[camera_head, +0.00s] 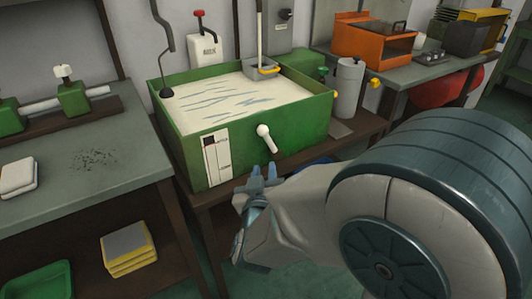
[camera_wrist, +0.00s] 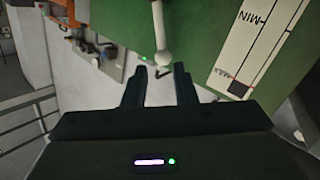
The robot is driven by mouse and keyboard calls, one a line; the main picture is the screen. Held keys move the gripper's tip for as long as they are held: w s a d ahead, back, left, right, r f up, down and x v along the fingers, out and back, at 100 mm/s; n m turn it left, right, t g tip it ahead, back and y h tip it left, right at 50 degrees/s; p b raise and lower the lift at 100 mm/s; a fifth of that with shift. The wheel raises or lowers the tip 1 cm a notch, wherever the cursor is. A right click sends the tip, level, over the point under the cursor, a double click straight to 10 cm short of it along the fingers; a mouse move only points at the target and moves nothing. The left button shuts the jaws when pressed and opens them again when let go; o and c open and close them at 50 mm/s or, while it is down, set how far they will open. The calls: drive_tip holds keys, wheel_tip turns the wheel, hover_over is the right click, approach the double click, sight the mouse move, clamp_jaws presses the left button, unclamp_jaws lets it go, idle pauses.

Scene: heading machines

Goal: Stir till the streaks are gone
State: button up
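A green tank (camera_head: 300,135) holds cream-coloured liquid (camera_head: 235,98) with several grey-blue streaks across its surface. A lever with a white ball knob (camera_head: 264,131) sticks out from the tank's front wall. The knob also shows in the wrist view (camera_wrist: 162,58), just beyond my fingertips. My gripper (camera_head: 263,171) is in front of the tank, below the lever. In the wrist view my gripper (camera_wrist: 160,72) has its two fingers apart with nothing seen held between them. A dark bent rod with a round end (camera_head: 166,92) hangs at the tank's left edge.
A level plate marked MIN (camera_wrist: 252,45) is on the tank front. A pale rod (camera_head: 260,30) stands at the tank's back. A grey cylinder (camera_head: 348,88) stands at its right. A workbench (camera_head: 110,190) is at left; an orange machine (camera_head: 370,42) sits on the right bench.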

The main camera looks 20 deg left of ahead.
sight(266, 139)
drive_tip(key=shift+t, duration=0.4)
drive_tip(key=x, duration=0.4)
drive_tip(key=b+x, duration=0.1)
drive_tip(key=x, duration=0.8)
drive_tip(key=shift+w+a+f+b, duration=0.1)
drive_tip(key=shift+a+f+b, duration=0.15)
drive_tip(key=shift+a+b, duration=0.05)
clamp_jaws()
